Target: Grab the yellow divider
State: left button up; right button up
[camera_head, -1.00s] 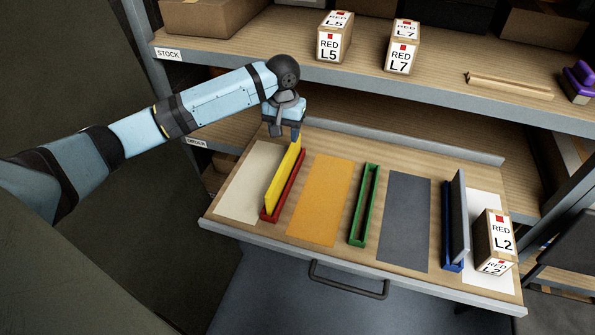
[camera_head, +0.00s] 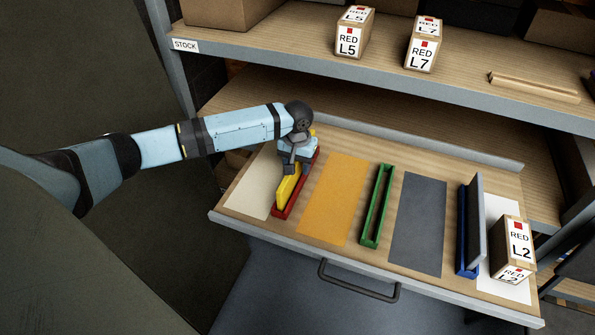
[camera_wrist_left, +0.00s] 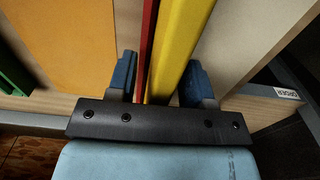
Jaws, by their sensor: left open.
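The yellow divider (camera_head: 288,188) stands on edge in the red holder (camera_head: 283,213) at the left part of the drawer. In the left wrist view the yellow divider (camera_wrist_left: 179,40) runs between my open left fingers, with the red holder (camera_wrist_left: 147,40) alongside it. My left gripper (camera_head: 295,172) is over the divider's middle and hides part of it. In the wrist view its blue fingertips (camera_wrist_left: 158,82) are on either side of the divider and red strip, with gaps visible. My right gripper is not in view.
The drawer also holds a green holder (camera_head: 378,206), a blue holder (camera_head: 464,232) with a grey divider (camera_head: 475,221), and a RED L2 box (camera_head: 514,243). Colored panels lie between them. The shelf above carries RED L5 (camera_head: 350,40) and RED L7 (camera_head: 420,50) boxes.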

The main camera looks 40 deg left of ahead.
pick_arm(q)
grip_shut()
jog(key=shift+r, duration=0.1)
